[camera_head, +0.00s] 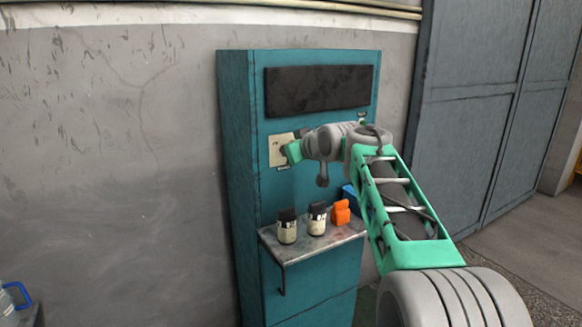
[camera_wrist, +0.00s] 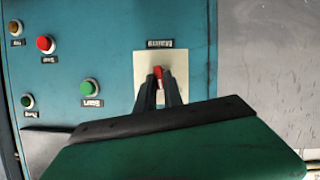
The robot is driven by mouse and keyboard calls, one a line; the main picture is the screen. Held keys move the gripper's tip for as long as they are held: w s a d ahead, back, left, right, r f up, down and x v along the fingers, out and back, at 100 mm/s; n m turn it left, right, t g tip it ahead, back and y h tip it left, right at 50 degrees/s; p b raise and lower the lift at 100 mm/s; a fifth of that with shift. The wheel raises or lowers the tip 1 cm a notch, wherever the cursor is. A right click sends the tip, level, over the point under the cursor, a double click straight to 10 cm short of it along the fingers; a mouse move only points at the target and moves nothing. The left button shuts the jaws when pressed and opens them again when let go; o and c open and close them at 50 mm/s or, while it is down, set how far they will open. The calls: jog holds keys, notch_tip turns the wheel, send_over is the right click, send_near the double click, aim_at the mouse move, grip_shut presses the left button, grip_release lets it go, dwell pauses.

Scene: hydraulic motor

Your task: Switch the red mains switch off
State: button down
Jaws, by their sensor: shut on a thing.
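The red mains switch (camera_wrist: 158,73) sits on a cream plate (camera_wrist: 146,64) on the teal cabinet. In the wrist view, its red handle shows between the two dark fingertips of my gripper (camera_wrist: 160,82), which is shut on it. The handle looks roughly vertical in that view; its lower part is hidden by the fingers. In the head view the cream plate (camera_head: 275,151) shows at the left of my gripper (camera_head: 288,151), which covers the switch itself.
In the wrist view a red button (camera_wrist: 45,43) and a green button (camera_wrist: 90,87) lie left of the plate. Below the panel, a shelf (camera_head: 281,248) holds two jars (camera_head: 287,230) and an orange object (camera_head: 341,212). A dark display (camera_head: 318,90) is above.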

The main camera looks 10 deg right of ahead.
jog(key=shift+s+a+f+n+t+h+b, duration=0.1)
jog(key=shift+n+t+h+b, duration=0.25)
jog(key=shift+n+b, duration=0.7)
jog(key=shift+w+a+f+n+t+h+b, duration=0.15)
jog(key=shift+n+h+b, duration=0.4)
jog(key=shift+b, duration=0.95)
jog(key=shift+s+a+n+t+h+b, duration=0.15)
jog(key=shift+n+t+h+b, duration=0.2)
jog(key=shift+n+b, duration=0.7)
jog(key=shift+d+r, duration=0.1)
jog(key=c, duration=1.5)
grip_release()
jog(key=shift+o, duration=0.2)
jog(key=shift+h, duration=0.25)
jog(key=shift+b, duration=0.3)
jog(key=v, duration=0.8)
jog(key=shift+b, duration=0.4)
